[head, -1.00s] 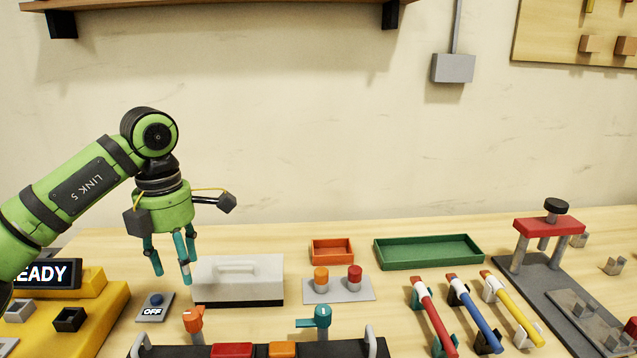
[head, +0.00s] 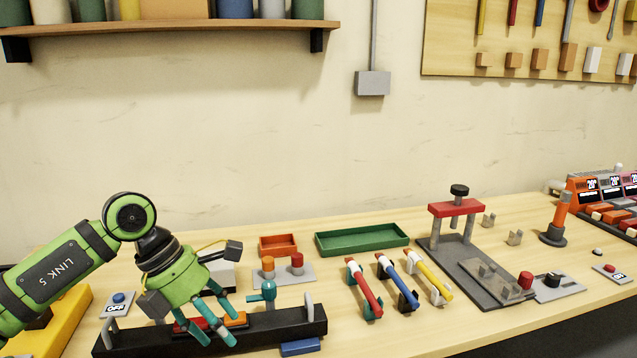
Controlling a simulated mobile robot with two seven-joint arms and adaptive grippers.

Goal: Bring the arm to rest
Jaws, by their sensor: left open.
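My left arm, green with dark joints, comes in from the left in the head view. Its left gripper (head: 218,330) has teal fingers that are spread, with nothing visible between them. The fingers point down and to the right in front of the black panel (head: 270,333), overlapping its red block (head: 194,325). I cannot tell whether they touch it. My right gripper is not in view.
A teal-handled valve (head: 267,292) stands close right of the fingers. An OFF switch plate (head: 117,304) lies left. Behind are an orange tray (head: 278,245) and a green tray (head: 361,239). Air above the bench is clear.

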